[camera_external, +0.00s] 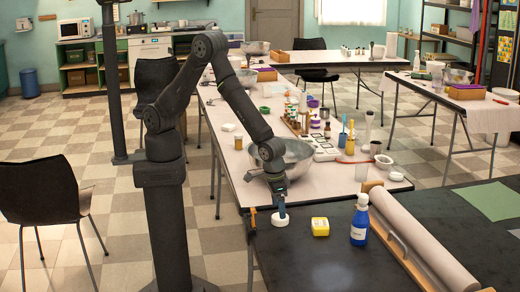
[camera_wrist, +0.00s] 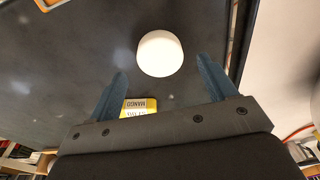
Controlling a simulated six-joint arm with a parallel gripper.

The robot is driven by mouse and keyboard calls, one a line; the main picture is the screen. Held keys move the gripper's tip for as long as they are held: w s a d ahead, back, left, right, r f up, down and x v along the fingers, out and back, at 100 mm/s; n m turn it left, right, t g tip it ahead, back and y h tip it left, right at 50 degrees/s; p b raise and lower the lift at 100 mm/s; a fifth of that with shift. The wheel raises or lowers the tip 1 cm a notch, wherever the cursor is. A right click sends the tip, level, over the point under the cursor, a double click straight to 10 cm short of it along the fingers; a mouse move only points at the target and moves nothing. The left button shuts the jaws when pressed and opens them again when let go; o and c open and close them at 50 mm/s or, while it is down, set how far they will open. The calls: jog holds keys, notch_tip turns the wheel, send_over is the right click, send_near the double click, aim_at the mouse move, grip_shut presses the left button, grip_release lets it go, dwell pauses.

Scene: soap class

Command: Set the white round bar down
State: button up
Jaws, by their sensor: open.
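The white round bar (camera_external: 279,219) rests on the black tabletop near its left end. In the wrist view the bar (camera_wrist: 160,54) lies just beyond and between the two blue fingertips, apart from both. My gripper (camera_external: 281,209) is right above the bar in the external view, pointing down. In the wrist view my gripper (camera_wrist: 160,72) is open, with nothing between its fingers. The bar's underside is hidden.
A yellow labelled bar (camera_external: 320,227) sits right of the white bar; it also shows near my gripper in the wrist view (camera_wrist: 139,105). The black tabletop (camera_external: 310,262) is clear in front.

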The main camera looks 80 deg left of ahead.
aim_at(275, 217)
notch_tip(275, 217, up, 8)
jog(key=s, duration=0.1)
jog(key=shift+r, duration=0.15)
jog(key=f, duration=0.4)
jog(key=w+f, duration=0.1)
jog(key=f, duration=0.7)
jog(key=shift+w+f, duration=0.1)
jog(key=shift+w, duration=0.15)
notch_tip(275, 217, up, 2)
jog(key=shift+r, duration=0.65)
